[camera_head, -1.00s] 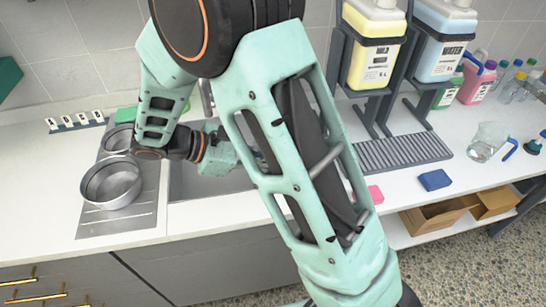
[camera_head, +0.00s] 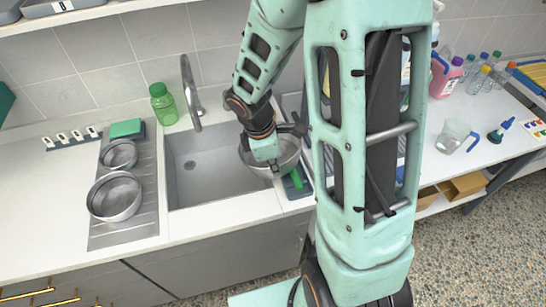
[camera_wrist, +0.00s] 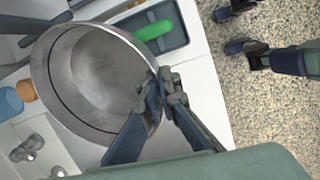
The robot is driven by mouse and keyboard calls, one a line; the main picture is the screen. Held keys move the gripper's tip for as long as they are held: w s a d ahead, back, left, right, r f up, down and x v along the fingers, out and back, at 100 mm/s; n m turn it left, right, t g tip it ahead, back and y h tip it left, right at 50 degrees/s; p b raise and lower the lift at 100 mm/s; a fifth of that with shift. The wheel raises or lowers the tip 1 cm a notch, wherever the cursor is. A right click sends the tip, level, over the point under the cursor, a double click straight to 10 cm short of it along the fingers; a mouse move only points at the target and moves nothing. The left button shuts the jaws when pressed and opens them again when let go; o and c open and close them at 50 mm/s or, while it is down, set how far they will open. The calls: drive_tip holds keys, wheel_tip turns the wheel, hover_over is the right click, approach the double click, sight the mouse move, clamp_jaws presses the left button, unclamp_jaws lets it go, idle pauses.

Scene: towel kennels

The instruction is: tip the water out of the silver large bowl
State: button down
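A silver large bowl (camera_head: 284,152) is at the right edge of the sink (camera_head: 205,172) in the head view, partly hidden by my arm. My gripper (camera_head: 272,172) is at its near side. In the wrist view, my gripper (camera_wrist: 163,82) has its fingers close together on the rim of the bowl (camera_wrist: 92,75), one on each side of the wall. The bowl's inside is grey with a cloudy patch. I cannot tell how much water is in it. The sink's left part is bare.
Two other silver bowls, a larger one (camera_head: 115,196) and a smaller one (camera_head: 119,154), stand on the drainboard left of the sink. A tap (camera_head: 190,92) and a green bottle (camera_head: 162,103) stand behind the sink. A green item (camera_wrist: 153,30) lies in a dark tray beside the bowl.

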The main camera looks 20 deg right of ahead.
drive_tip(key=shift+d+r+y+p, duration=0.25)
drive_tip(key=shift+d+y+p, duration=0.05)
drive_tip(key=shift+y+p, duration=0.35)
drive_tip(key=shift+f+b, duration=0.25)
drive_tip(key=shift+b, duration=0.05)
drive_tip(key=shift+y, duration=0.45)
